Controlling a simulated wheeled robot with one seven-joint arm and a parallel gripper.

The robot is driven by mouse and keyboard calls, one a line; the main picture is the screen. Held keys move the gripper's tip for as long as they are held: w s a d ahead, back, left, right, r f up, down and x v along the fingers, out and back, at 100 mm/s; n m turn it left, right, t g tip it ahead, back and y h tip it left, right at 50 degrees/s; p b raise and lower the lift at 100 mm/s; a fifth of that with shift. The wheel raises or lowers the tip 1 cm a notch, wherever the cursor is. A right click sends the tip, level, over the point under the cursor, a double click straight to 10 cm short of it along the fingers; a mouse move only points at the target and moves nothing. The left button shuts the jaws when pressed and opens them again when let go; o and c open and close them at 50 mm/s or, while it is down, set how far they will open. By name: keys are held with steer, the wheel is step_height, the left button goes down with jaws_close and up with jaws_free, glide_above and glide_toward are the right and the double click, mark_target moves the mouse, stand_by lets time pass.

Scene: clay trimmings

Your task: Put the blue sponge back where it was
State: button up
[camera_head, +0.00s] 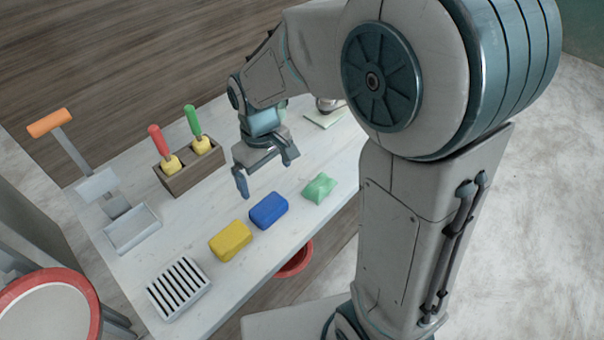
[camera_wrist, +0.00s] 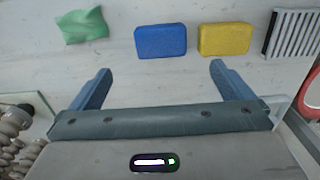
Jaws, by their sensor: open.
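The blue sponge (camera_head: 268,211) lies flat on the white table, between the yellow sponge (camera_head: 230,241) and a crumpled green piece (camera_head: 318,188). In the wrist view the blue sponge (camera_wrist: 161,42) lies ahead of the fingertips, with the yellow sponge (camera_wrist: 224,39) to its right and the green piece (camera_wrist: 82,27) to its left. My gripper (camera_head: 266,178) is open and empty above the table, apart from the blue sponge; its two fingers also show in the wrist view (camera_wrist: 160,68).
A white slotted rack (camera_head: 179,288) stands at the near left end of the table (camera_head: 170,244). A wooden holder (camera_head: 190,172) carries red- and green-handled tools. A scraper-like tool with an orange handle (camera_head: 50,122) stands at the left. A red bucket (camera_head: 294,262) is below the table edge.

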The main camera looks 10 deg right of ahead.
steer(key=s+d+r+m+t, duration=0.3)
steer(key=s+d+r+m, duration=0.3)
steer(key=s+d, duration=0.5)
steer(key=shift+s+d+r+m, duration=0.25)
steer(key=shift+s+r+m, duration=0.25)
steer(key=shift+r, duration=0.35)
stand_by(0.4)
